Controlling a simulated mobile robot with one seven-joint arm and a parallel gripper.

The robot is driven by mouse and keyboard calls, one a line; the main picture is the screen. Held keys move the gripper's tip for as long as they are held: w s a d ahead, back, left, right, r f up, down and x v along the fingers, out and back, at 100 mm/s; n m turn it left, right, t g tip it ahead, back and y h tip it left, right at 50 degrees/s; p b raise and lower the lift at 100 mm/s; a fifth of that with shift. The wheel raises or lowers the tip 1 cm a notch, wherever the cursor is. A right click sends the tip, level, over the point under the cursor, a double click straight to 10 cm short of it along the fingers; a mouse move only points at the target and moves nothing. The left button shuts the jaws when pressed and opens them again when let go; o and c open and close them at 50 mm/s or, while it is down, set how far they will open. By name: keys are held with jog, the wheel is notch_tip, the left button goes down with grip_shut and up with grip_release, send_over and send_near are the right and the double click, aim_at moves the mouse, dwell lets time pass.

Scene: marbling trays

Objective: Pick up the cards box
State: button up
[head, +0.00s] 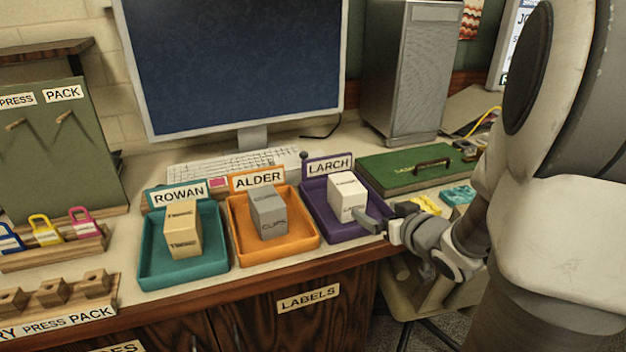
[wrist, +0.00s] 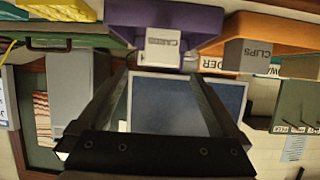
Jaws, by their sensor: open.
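The cards box (head: 347,192) is a white box standing upright in the purple LARCH tray (head: 318,226). In the wrist view the cards box (wrist: 163,48) shows its CARDS label upside down, just past and between the spread fingertips. My gripper (head: 368,222) is at the front right of the purple tray, close to the box. In the wrist view my gripper (wrist: 159,80) is open with nothing between its fingers. Whether a finger touches the box cannot be told.
The orange ALDER tray (head: 240,242) with a grey clips box (head: 268,212) stands left of the purple tray. The teal ROWAN tray (head: 150,270) holds a tan box (head: 183,230). A green case (head: 395,172) lies right. A monitor (head: 235,65) and keyboard (head: 230,165) are behind.

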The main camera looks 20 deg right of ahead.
aim_at(356, 200)
jog(key=p+x, duration=0.2)
jog(key=x, duration=1.4)
jog(key=shift+s+a+f+b, duration=0.15)
jog(key=shift+a+f+b, duration=0.05)
jog(key=shift+f+b, duration=0.2)
jog(key=shift+w+f, duration=0.15)
jog(key=shift+w, duration=0.4)
jog(key=c, duration=1.4)
